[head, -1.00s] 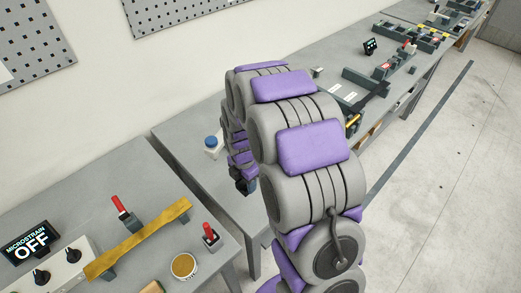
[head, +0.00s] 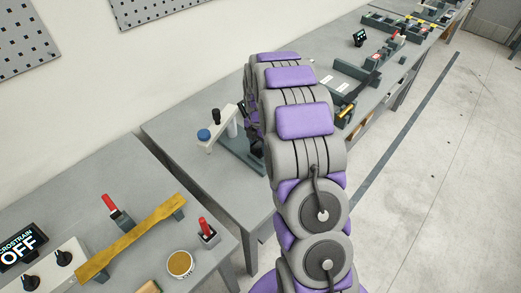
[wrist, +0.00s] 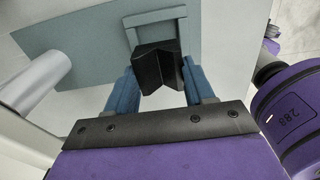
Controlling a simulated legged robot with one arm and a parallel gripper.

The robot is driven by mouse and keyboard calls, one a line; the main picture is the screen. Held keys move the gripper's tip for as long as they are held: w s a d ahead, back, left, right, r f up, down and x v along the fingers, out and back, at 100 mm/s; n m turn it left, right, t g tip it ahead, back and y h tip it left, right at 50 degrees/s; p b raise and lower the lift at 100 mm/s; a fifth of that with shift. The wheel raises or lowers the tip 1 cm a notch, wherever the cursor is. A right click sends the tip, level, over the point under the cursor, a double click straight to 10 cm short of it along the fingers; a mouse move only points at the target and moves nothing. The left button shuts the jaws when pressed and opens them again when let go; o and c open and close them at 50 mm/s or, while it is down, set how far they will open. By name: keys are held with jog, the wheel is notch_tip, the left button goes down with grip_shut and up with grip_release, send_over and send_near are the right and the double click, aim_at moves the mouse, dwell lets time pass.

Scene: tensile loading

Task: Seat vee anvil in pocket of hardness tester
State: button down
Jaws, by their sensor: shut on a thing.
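The black vee anvil (wrist: 158,68) is between the blue fingers of my gripper (wrist: 157,76) in the wrist view, its V-shaped face showing. My gripper is shut on it. The pocket (wrist: 134,36), a raised grey rim on the tester's base plate (wrist: 80,48), shows just beyond the anvil. The anvil overlaps the pocket's near part in this view, so I cannot tell whether they touch. The hardness tester (head: 233,126) stands on the middle bench in the head view, with a blue knob and a black handle.
The tester's pale column (wrist: 36,84) rises left of my gripper. The near bench (head: 60,215) holds a brass-coloured bar (head: 130,240), a round cup (head: 180,264) and red-handled clamps. Dark fixtures (head: 352,80) stand farther right. The middle bench's left part is clear.

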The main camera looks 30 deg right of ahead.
jog(key=shift+w+d+f, duration=0.1)
jog(key=shift+w+d, duration=0.1)
jog(key=shift+d, duration=0.3)
jog(key=f, duration=0.1)
jog(key=f+b, duration=0.1)
jog(key=shift+d+f, duration=0.35)
jog(key=shift+s+f, duration=0.2)
jog(key=shift+f, duration=0.05)
jog(key=shift+s+a+f, duration=0.1)
jog(key=shift+a, duration=0.1)
jog(key=c, duration=0.8)
grip_release()
jog(key=shift+a+f, duration=0.1)
jog(key=shift+a, duration=0.05)
jog(key=shift+o, duration=1.9)
jog(key=shift+w, duration=0.25)
jog(key=shift+d, duration=0.2)
